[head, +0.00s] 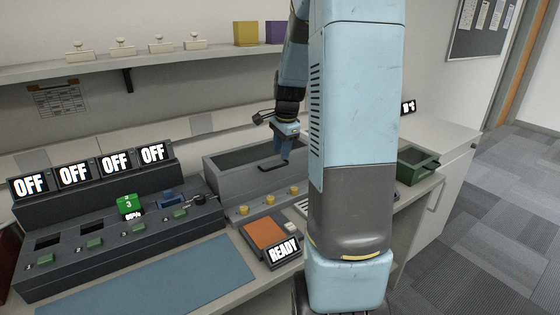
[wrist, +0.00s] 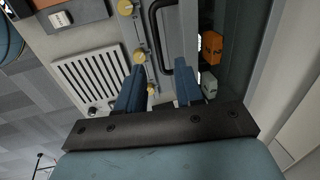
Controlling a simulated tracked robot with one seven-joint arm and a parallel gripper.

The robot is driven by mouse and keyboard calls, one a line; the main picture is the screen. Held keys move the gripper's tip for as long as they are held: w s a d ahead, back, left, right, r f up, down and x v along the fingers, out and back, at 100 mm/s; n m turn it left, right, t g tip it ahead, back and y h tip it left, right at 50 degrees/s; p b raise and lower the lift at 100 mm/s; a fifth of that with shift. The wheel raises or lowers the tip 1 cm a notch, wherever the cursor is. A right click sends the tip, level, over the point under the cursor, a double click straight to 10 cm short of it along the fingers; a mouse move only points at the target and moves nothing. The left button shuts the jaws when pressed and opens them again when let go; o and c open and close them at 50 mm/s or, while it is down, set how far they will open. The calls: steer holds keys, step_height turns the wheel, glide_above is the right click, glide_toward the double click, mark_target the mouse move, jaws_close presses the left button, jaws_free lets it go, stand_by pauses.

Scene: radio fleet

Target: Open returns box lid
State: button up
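A grey box (head: 225,180) stands on the counter in the middle of the head view, with a dark area on top. A black bar handle (head: 273,165) lies along its front part; it also shows in the wrist view (wrist: 154,32). My gripper (head: 284,158) is over the handle. In the wrist view my gripper (wrist: 161,68) is open, its two blue fingers apart with the handle's near end between them. I cannot tell whether the fingers touch it. An orange block (wrist: 211,47) and a pale block (wrist: 209,84) show in the dark area, behind glass or in an opening.
Yellow knobs (head: 269,200) line the box's front. A dark console (head: 110,235) with OFF signs and a green radio (head: 129,205) stands left. A READY sign (head: 283,252) is in front. A green tray (head: 418,158) is right. A shelf (head: 140,62) hangs behind.

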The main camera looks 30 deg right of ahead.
mark_target(280, 166)
steer(key=shift+w+f, duration=0.25)
steer(key=shift+f, duration=1)
steer(key=shift+w+f, duration=0.2)
steer(key=shift+f, duration=1)
jaws_close()
